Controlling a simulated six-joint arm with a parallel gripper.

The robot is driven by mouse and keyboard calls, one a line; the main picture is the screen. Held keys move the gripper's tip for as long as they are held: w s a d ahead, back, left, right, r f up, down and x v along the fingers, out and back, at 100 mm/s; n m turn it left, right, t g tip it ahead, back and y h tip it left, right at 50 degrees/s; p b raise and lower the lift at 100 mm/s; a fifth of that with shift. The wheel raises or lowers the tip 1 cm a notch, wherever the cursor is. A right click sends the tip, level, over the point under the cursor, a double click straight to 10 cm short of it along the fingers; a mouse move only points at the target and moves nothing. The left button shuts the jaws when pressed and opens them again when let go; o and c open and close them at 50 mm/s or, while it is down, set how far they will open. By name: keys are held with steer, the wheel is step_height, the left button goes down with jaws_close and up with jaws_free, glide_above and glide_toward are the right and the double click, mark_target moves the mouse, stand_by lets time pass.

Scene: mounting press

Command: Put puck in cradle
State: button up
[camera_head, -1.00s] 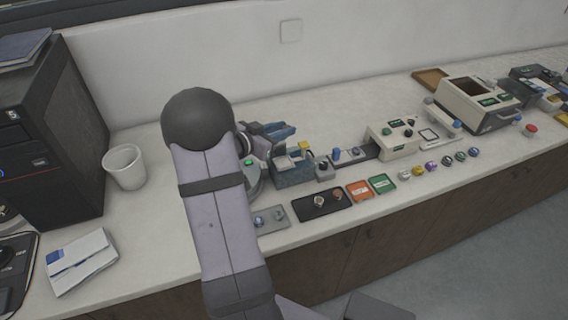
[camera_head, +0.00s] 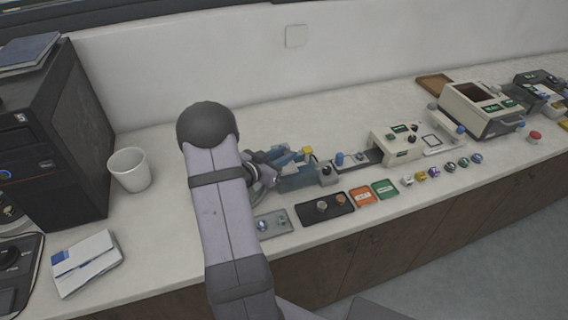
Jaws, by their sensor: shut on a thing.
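My gripper (camera_head: 291,157) reaches right from my arm's wrist over the blue-grey fixture (camera_head: 297,182) with a yellow block on top. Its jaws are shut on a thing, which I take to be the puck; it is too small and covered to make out. The cradle cannot be told apart for sure; it may be part of this fixture, which my gripper partly hides. I cannot tell whether the held thing touches it.
A black tray (camera_head: 324,208) with two round pieces and a grey plate (camera_head: 273,223) lie in front. Orange (camera_head: 363,196) and green (camera_head: 385,189) pads and several small coloured pieces follow rightward. A beige press unit (camera_head: 397,144) stands right; a white cup (camera_head: 129,170) stands left.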

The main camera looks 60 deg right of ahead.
mark_target(284, 170)
steer(key=shift+f+p, duration=0.4)
steer(key=shift+f, duration=1.7)
steer(key=shift+f, duration=0.15)
steer(key=o, duration=1)
steer(key=shift+w+r, duration=0.1)
steer(key=shift+r, duration=0.15)
steer(key=shift+w+a, duration=0.1)
steer(key=shift+a, duration=0.1)
steer(key=b+v, duration=0.2)
steer(key=v, duration=0.9)
steer(key=shift+a, duration=0.35)
